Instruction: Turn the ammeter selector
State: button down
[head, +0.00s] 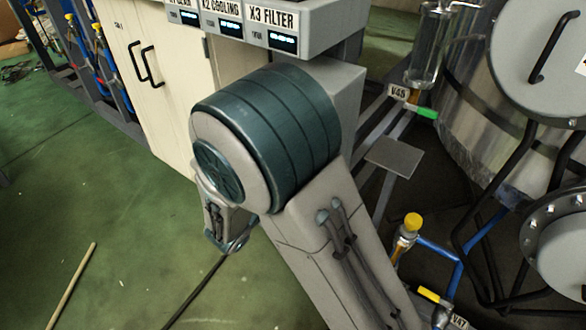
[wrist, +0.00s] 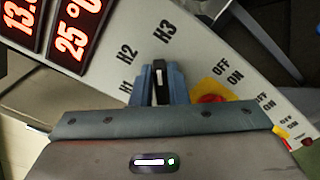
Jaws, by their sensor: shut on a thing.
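The ammeter selector (wrist: 159,73) is a small dark knob with a white line, on a light grey panel in the wrist view. The labels H1, H2 and H3 fan around it. Its white line runs nearly straight up in the picture, roughly toward H3. My gripper (wrist: 159,88) is shut on the selector, with one blue-grey finger on each side. The lower part of the knob is hidden by my gripper body. In the head view my arm covers the work spot, and neither the selector nor my fingertips can be made out.
Right of the selector, a red button (wrist: 210,98) on a yellow plate sits close to my right finger, partly hidden. OFF/ON labels lie beyond it. Red-digit displays (wrist: 76,25) are at upper left. In the head view, an X3 FILTER box (head: 272,28) stands behind my arm.

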jog(key=shift+f, duration=0.1)
jog(key=c, duration=1.4)
grip_release()
jog(key=shift+c, duration=0.2)
jog(key=p+v, duration=0.1)
jog(key=v, duration=1.3)
jog(key=shift+p, duration=0.3)
